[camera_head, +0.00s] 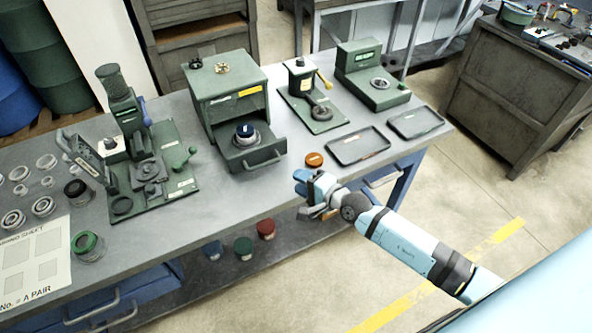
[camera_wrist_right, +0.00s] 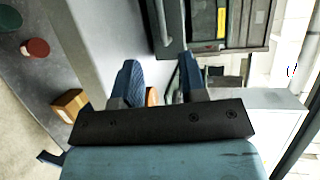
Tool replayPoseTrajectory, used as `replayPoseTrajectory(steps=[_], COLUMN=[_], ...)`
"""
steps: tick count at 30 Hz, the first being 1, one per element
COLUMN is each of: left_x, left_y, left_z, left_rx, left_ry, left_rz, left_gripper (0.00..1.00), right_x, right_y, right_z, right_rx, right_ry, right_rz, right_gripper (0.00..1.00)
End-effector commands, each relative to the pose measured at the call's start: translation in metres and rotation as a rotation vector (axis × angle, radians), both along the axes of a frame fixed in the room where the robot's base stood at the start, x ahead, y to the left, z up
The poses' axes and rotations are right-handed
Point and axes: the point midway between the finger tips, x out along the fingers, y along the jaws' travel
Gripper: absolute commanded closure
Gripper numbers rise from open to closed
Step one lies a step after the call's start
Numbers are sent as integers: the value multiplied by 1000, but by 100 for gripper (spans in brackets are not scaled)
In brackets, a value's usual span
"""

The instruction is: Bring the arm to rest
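My right arm (camera_head: 410,245) comes in from the lower right. Its right gripper (camera_head: 310,188) is at the front edge of the grey workbench (camera_head: 225,215), just in front of a small orange-brown round piece (camera_head: 314,159). In the right wrist view the two blue fingers of the gripper (camera_wrist_right: 159,82) stand apart with nothing held between them. The orange piece (camera_wrist_right: 152,96) shows in the gap, beyond the fingers. My left gripper is not in view.
A green cabinet with an open drawer (camera_head: 257,156) stands left of the gripper. Two dark trays (camera_head: 359,146) (camera_head: 416,122) lie to the right. A green press (camera_head: 150,165) and several rings are at the left. Coloured round pieces (camera_head: 265,229) sit on the lower shelf.

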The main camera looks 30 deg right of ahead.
Motion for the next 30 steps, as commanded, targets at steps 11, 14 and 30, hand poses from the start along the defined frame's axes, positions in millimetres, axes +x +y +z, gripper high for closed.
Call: replayPoseTrajectory(steps=[11,14,30], left_x=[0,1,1], left_y=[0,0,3], left_z=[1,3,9], left_rx=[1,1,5], left_ry=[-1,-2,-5], left_rz=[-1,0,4], left_gripper=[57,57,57], right_x=[-14,-33,-157], right_y=[9,18,27], right_z=[-1,-1,-48], right_rx=[271,657,-2598], right_ry=[94,229,-758], right_rz=[-48,-124,700], right_gripper=[61,61,61])
